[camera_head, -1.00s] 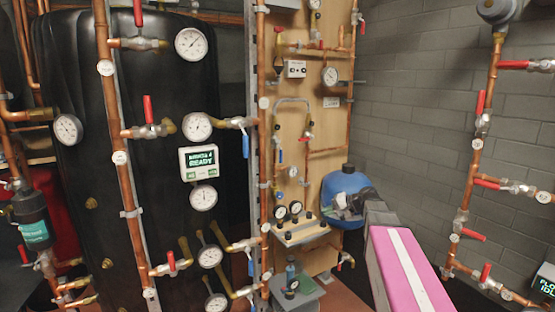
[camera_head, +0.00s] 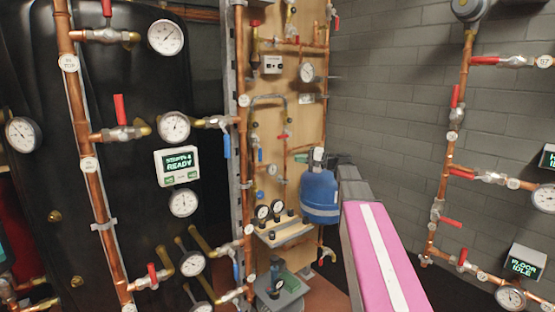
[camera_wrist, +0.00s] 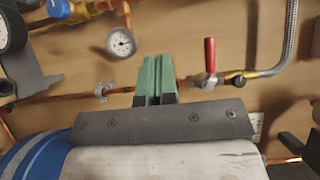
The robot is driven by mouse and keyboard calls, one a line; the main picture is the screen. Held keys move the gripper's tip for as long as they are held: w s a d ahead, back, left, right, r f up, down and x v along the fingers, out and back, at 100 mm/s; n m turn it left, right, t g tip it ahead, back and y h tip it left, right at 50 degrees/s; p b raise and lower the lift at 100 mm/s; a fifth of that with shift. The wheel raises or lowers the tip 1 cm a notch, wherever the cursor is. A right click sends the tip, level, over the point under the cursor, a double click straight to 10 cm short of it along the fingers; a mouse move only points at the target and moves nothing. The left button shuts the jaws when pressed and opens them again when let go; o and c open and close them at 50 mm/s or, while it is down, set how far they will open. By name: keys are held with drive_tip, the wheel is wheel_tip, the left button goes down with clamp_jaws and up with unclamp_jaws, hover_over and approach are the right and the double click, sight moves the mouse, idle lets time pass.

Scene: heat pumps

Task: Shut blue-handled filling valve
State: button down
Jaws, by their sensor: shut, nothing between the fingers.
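Several blue lever handles show in the head view, and I cannot tell which is the filling valve's. In the wrist view a blue part (camera_wrist: 60,8) is cut off at the top left. My gripper (camera_wrist: 156,66) has green fingers, shut and empty, in front of the board. They are apart from any blue handle.
In the wrist view a red-handled valve (camera_wrist: 210,57) is just right of my fingers, with a braided hose (camera_wrist: 289,38) beyond it. A gauge (camera_wrist: 121,43) is to the left. In the head view a grey block wall (camera_head: 395,110) stands right of the board (camera_head: 305,115).

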drive_tip(key=s+a+x, duration=0.1)
drive_tip(key=s+x, duration=0.1)
drive_tip(key=x, duration=1)
drive_tip(key=shift+s+a, duration=0.2)
drive_tip(key=shift+a, duration=0.1)
